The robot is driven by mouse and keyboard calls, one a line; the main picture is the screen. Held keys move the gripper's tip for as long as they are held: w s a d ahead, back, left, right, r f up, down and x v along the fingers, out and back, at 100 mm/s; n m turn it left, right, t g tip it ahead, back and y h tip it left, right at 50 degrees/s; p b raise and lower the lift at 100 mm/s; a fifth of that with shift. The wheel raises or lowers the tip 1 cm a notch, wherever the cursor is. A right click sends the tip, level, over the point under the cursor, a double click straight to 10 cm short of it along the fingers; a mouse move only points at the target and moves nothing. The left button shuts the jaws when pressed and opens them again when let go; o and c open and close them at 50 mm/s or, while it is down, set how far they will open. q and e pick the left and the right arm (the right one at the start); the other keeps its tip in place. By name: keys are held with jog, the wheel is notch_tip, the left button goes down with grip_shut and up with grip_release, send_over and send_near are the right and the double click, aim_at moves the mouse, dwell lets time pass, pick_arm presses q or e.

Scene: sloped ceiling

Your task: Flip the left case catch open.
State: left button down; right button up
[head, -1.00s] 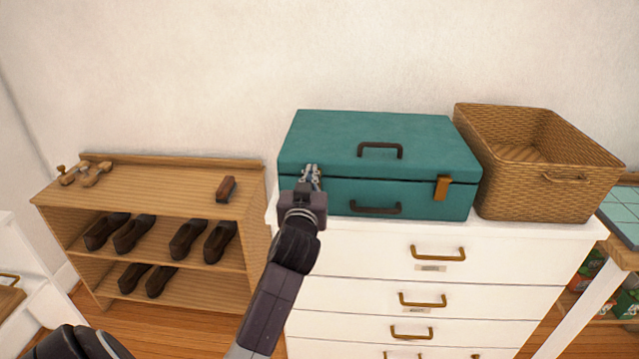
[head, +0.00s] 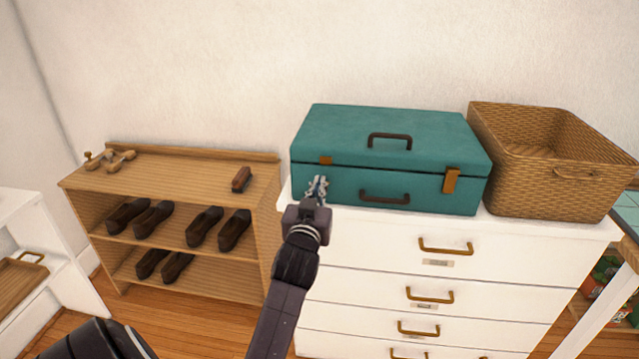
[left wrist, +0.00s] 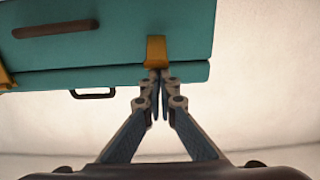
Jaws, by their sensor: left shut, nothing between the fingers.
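The teal case (head: 400,140) stands closed on the white drawer unit. Its left catch (head: 326,160) is a small orange-brown tab at the lid's lower edge, partly hidden by my fingers in the head view. My left gripper (head: 317,184) is shut and empty in front of the catch. Its fingertips (left wrist: 157,76) are at the catch's end; I cannot tell whether they touch. The right catch (head: 451,180) hangs over the seam. My right gripper is out of view.
A wicker basket (head: 555,160) stands close to the case's right side. A wooden shoe rack (head: 190,172) with dark shoes and a brush (head: 241,179) stands to the left. The wall is right behind the case.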

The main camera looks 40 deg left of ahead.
pick_arm(q)
jog(key=v, duration=0.7)
jog(key=shift+s, duration=0.1)
dwell(0.4)
